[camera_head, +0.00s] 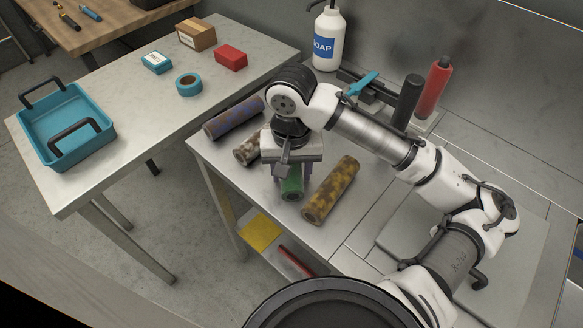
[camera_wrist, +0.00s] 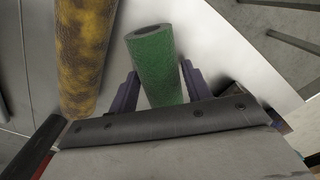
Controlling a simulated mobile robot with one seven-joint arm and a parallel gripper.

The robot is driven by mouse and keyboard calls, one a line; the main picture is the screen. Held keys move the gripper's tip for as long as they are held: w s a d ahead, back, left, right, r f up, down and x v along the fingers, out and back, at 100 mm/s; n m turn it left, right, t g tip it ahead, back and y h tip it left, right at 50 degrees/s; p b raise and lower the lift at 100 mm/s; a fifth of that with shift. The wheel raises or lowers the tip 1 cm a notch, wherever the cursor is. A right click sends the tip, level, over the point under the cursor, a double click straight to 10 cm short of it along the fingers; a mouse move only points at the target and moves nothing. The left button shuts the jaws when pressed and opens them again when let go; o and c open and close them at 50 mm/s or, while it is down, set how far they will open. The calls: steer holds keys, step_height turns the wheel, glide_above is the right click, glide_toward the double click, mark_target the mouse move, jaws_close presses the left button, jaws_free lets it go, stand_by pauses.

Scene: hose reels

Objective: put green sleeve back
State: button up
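The green sleeve (camera_head: 291,187) is a short hollow tube under my gripper (camera_head: 291,172) at the near part of the grey bench. In the wrist view the sleeve (camera_wrist: 155,65) shows its open end, between the two purple fingers of my gripper (camera_wrist: 161,68). The fingers straddle it closely; whether both press on it I cannot tell. My wrist hides part of the sleeve in the head view. A dark upright cylinder (camera_head: 407,102) and a red upright cylinder (camera_head: 434,88) stand side by side at the back right.
A yellow-brown mottled roll (camera_head: 331,190) lies just right of the sleeve. A blue-purple roll (camera_head: 233,118) and a brown mottled roll (camera_head: 247,150) lie to the left. A soap bottle (camera_head: 328,40) stands behind. A teal tray (camera_head: 65,125) sits on the left table.

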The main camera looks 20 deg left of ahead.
steer(key=shift+o, duration=1.2)
step_height(320, 180, up, 12)
steer(key=shift+r, duration=0.2)
